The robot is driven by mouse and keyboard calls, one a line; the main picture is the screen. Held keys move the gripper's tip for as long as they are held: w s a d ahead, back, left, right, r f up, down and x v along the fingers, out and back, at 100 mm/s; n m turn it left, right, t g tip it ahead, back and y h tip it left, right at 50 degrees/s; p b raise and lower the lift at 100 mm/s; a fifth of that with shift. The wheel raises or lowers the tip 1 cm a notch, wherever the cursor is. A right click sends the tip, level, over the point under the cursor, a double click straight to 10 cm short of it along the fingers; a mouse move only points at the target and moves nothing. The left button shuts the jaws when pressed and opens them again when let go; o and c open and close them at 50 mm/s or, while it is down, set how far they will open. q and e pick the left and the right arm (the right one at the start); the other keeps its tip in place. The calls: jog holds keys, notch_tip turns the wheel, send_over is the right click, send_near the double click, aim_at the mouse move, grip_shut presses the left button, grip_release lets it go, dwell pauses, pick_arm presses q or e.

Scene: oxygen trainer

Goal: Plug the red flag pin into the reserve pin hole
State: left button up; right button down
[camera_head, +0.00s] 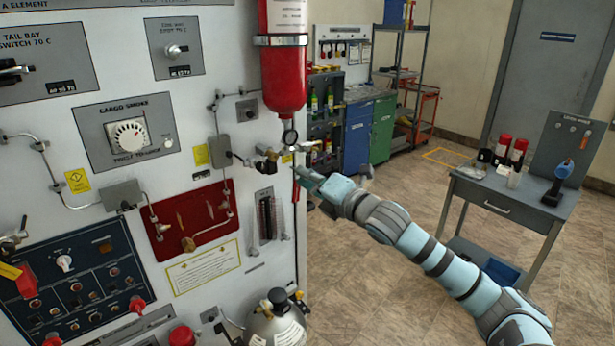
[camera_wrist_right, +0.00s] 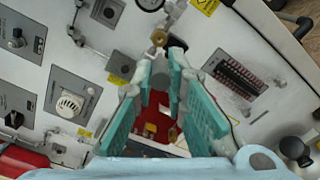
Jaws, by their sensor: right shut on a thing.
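My right gripper (camera_head: 302,174) is at the right edge of the white panel, just below the red cylinder. A narrow red strip, which looks like the flag of the red flag pin (camera_head: 296,190), hangs at its fingertips. In the right wrist view the teal fingers (camera_wrist_right: 168,78) are close together, and the jaws are shut on the pin. The pin's tip is hidden. I cannot make out the reserve pin hole. My left gripper is not in view.
The red cylinder (camera_head: 284,75) with a ring below hangs above the gripper. Pipes and a dark red plate (camera_head: 195,232) stand out from the panel. A metal bottle (camera_head: 276,322) is below. A grey side table (camera_head: 520,196) stands right, with open floor between.

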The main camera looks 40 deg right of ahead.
aim_at(293, 168)
jog(key=w+p, duration=0.1)
jog(key=w+n+p, duration=0.1)
jog(key=p, duration=0.1)
jog(key=shift+d+r, duration=0.15)
jog(key=shift+r, duration=0.05)
jog(key=shift+w+f, duration=0.15)
jog(key=shift+w, duration=0.4)
jog(key=shift+w+f, duration=0.15)
jog(key=shift+w, duration=0.35)
jog(key=shift+w+a+n+b, duration=0.2)
jog(key=shift+w+n+b, duration=0.1)
jog(key=shift+w+b, duration=0.25)
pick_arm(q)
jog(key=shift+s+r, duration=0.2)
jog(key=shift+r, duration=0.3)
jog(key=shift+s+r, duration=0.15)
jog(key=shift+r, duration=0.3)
pick_arm(e)
jog(key=shift+w, duration=0.25)
pick_arm(q)
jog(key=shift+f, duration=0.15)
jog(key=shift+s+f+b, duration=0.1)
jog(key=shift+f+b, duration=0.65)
jog(key=shift+b, duration=0.1)
pick_arm(e)
jog(key=shift+w, duration=1.15)
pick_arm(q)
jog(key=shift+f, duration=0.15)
pick_arm(e)
jog(key=shift+w, duration=0.3)
